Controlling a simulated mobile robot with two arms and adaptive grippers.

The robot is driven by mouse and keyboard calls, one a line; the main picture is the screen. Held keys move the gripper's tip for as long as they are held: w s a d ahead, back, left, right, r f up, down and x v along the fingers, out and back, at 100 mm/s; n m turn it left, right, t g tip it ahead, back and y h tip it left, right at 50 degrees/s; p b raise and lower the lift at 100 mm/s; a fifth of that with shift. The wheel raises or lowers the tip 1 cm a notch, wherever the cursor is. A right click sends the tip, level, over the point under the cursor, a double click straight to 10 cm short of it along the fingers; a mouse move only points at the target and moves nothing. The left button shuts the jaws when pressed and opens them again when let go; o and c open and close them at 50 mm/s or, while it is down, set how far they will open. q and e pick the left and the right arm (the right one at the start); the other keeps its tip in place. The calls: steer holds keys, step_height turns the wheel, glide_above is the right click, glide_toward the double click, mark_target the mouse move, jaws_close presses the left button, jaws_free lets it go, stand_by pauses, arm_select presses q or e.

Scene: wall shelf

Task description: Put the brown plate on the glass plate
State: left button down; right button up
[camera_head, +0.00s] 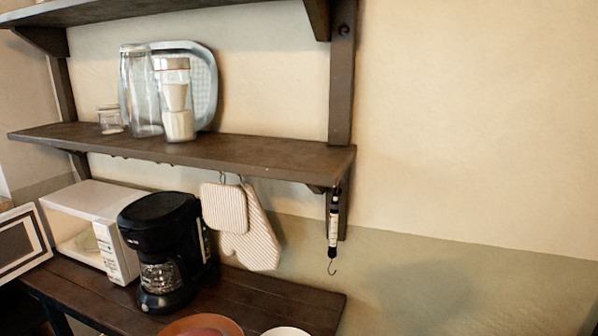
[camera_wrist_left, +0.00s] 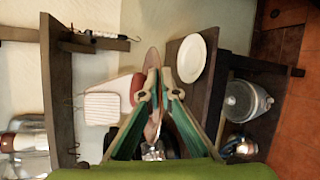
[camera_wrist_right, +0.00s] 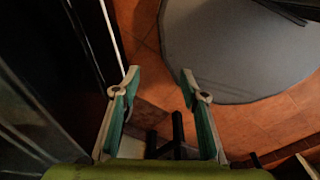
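A brownish-pink plate (camera_wrist_left: 153,62) shows nearly edge-on in the left wrist view. My left gripper (camera_wrist_left: 157,88) has its fingertips close together on either side of this plate, pinching it. In the head view a pinkish-brown rounded shape (camera_head: 208,332) at the bottom edge looks like the same plate, mostly cut off. A pale round plate (camera_wrist_left: 190,58) lies on the dark counter beside it; its edge shows in the head view (camera_head: 286,331). I cannot tell if it is glass. My right gripper (camera_wrist_right: 159,82) is open and empty, away from the counter.
A black coffee maker (camera_head: 160,250) and white microwave (camera_head: 90,220) stand on the counter (camera_head: 270,292). The wall shelf (camera_head: 250,152) above holds glass jars and a tray (camera_head: 205,80). Oven mitts (camera_head: 258,235) and a hook scale (camera_head: 333,220) hang below.

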arm_select(q)
steer(key=shift+w+d+r+m+g+h, duration=0.1)
steer(key=shift+w+r+m+g+h, duration=0.05)
steer(key=shift+r+m+g+h, duration=0.4)
steer(key=shift+w+d+r+m+g+h, duration=0.1)
steer(key=shift+r+m+g+h, duration=0.3)
steer(key=shift+r, duration=0.2)
steer(key=shift+f+b, duration=1.6)
steer(key=shift+f, duration=0.35)
